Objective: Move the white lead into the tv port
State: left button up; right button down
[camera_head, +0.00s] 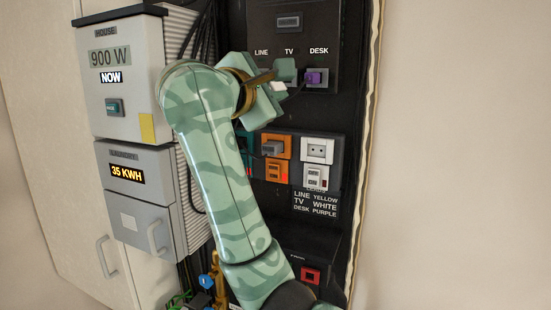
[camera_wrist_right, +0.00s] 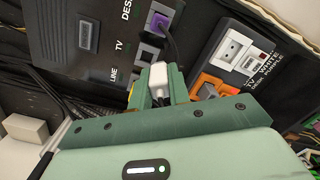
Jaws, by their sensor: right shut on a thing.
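My right gripper (camera_head: 282,80) is in front of the row of ports marked LINE, TV and DESK. It is shut on the white lead's plug (camera_wrist_right: 158,76), which shows between the green fingers (camera_wrist_right: 157,86) in the wrist view. The TV port (camera_wrist_right: 148,53) is a grey socket close beyond the plug; whether they touch I cannot tell. In the head view the gripper hides the TV port and most of the plug. The DESK port holds a purple plug (camera_head: 315,77), also in the wrist view (camera_wrist_right: 160,22). My left gripper is not in view.
Below the ports are an orange socket (camera_head: 276,146), a white socket (camera_head: 317,149) and a label listing lead colours (camera_head: 315,203). Grey HOUSE (camera_head: 133,80) and LAUNDRY (camera_head: 140,205) boxes stand left. Black cables run between these boxes and the panel.

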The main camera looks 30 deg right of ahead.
aim_at(269, 83)
jog(key=r, duration=0.1)
jog(key=r+m, duration=0.1)
jog(key=r, duration=0.1)
jog(key=shift+s+a, duration=0.15)
jog(key=shift+a, duration=0.05)
jog(key=shift+a+r+m+t+y, duration=0.2)
jog(key=shift+m+t+y, duration=0.15)
jog(key=shift+m, duration=0.35)
jog(key=shift+w+f+m, duration=0.65)
jog(key=shift+w+m, duration=0.05)
jog(key=shift+m, duration=0.1)
jog(key=w+d+m, duration=0.1)
jog(key=w+d, duration=0.1)
jog(key=w+d+m+p, duration=0.1)
jog(key=d, duration=0.1)
jog(key=shift+w+d+f, duration=0.1)
jog(key=shift+w+f, duration=0.05)
jog(key=shift+w, duration=0.25)
jog(key=shift+t, duration=0.25)
dwell(0.5)
jog(key=shift+w+d, duration=0.35)
jog(key=shift+d, duration=0.1)
dwell(0.8)
